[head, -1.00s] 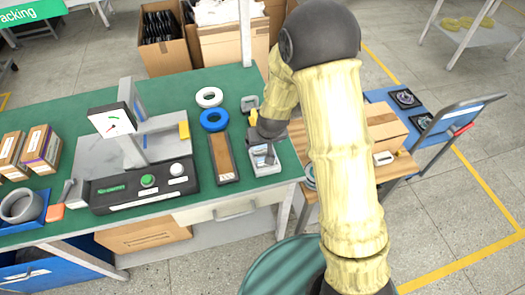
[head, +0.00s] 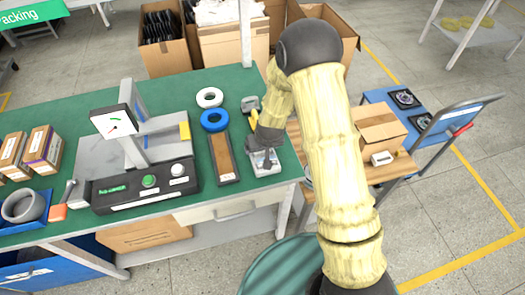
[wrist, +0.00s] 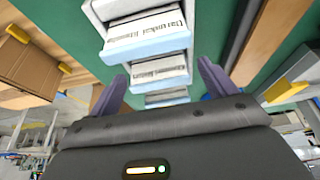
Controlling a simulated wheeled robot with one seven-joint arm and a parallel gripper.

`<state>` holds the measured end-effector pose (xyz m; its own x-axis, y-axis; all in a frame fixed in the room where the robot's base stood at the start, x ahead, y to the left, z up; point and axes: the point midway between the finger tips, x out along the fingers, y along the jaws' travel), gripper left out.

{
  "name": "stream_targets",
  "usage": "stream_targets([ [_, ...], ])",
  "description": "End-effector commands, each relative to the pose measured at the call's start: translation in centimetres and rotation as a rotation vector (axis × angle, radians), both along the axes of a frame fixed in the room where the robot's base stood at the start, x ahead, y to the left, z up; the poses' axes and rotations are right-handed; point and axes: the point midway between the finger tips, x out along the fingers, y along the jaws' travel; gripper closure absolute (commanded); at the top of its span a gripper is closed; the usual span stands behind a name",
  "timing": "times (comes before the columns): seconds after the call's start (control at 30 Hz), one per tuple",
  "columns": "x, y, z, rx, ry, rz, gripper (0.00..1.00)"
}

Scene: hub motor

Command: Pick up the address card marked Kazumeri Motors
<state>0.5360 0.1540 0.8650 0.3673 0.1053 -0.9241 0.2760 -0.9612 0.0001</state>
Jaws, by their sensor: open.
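A pale card holder (head: 265,168) stands near the right end of the green bench, under my gripper (head: 263,148). In the wrist view it shows as a row of pale trays with light blue front edges. White printed cards lie in them: a nearest card (wrist: 145,28), a middle card (wrist: 158,71) and a far card (wrist: 166,97). The lettering is too blurred for me to tell which is marked Kazumeri Motors. My gripper (wrist: 162,88) is open and empty, its two dark purple fingers on either side of the row. I cannot tell whether they touch it.
A long brown tray (head: 222,158) stands just left of the holder. A blue tape roll (head: 214,120), a white tape roll (head: 209,97) and a tape dispenser (head: 250,104) are behind. A control box (head: 140,187) is further left. A wooden table with a carton (head: 380,125) is at right.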

Motion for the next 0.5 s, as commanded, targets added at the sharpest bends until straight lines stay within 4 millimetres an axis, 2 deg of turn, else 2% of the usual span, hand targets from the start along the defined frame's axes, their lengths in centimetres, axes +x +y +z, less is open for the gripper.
stream_targets([
  [0.43,-0.02,-0.01,0.05,0.0,0.0,0.0,0.16],
  [0.47,-0.02,-0.01,0.05,0.0,0.0,0.0,0.18],
  [0.5,-0.02,-0.01,0.05,0.0,0.0,0.0,0.26],
])
